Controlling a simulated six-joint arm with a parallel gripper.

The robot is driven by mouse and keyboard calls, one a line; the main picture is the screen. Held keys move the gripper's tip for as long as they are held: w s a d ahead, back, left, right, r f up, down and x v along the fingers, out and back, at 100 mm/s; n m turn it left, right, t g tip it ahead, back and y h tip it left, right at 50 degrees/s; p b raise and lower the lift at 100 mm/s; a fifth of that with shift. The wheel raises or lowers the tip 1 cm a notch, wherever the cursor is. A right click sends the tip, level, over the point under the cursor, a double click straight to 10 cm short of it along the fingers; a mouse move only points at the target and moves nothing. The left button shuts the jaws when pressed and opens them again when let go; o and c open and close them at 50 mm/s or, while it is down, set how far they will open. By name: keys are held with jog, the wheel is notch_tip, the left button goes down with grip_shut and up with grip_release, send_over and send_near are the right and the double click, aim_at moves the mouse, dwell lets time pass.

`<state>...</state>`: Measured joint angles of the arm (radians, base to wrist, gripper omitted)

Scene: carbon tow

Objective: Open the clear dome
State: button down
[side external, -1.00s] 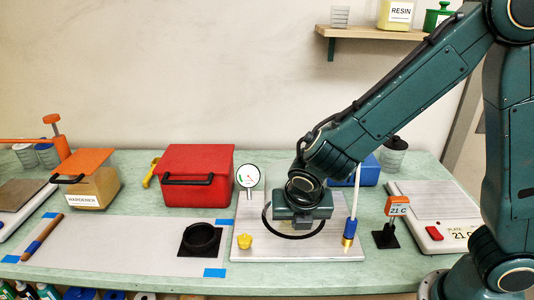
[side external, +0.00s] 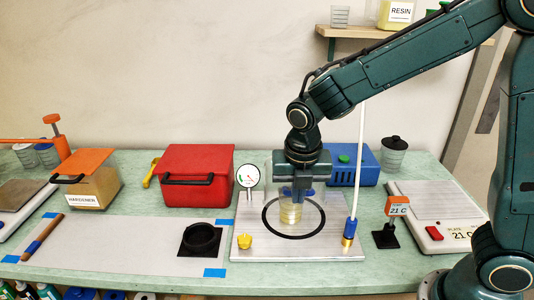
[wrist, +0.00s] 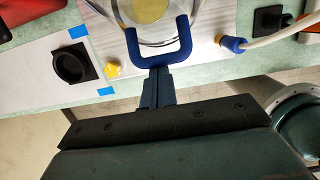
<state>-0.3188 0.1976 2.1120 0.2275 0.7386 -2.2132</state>
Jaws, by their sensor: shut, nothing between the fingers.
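The clear dome (side external: 275,190) is faint and see-through in the side view, over the back part of the silver plate (side external: 340,245); whether it is seated or tilted I cannot tell. Its blue U-shaped handle (wrist: 165,56) is plain in the wrist view and half hidden by the gripper in the side view. A yellowish spool (side external: 290,213) stands inside a black ring (side external: 265,222) on the plate. My gripper (side external: 298,194) points down above the spool. In the wrist view its shut, empty fingers (wrist: 159,73) end right by the handle's crossbar; contact is unclear.
A gauge (side external: 248,177) and yellow knob (side external: 245,241) are at the plate's left. A white hose with a blue fitting (side external: 349,228) rises at its right, near my arm. A blue box (side external: 362,168) stands behind, and a small orange display (side external: 398,206) to the right.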

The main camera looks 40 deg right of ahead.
jog(key=w+d+r+g+y, duration=0.1)
jog(key=w+d+r, duration=0.1)
jog(key=r, duration=0.1)
jog(key=w+d+r+g+y, duration=0.1)
jog(key=w+d+r, duration=0.1)
jog(key=shift+w+d+r+g+y, duration=0.1)
jog(key=shift+r+g+y, duration=0.15)
jog(key=shift+g+y, duration=0.05)
jog(key=w+d+r, duration=0.4)
jog(key=w+d, duration=0.4)
jog(key=shift+w+d+r, duration=0.3)
jog(key=shift+s+a, duration=0.1)
dwell(0.6)
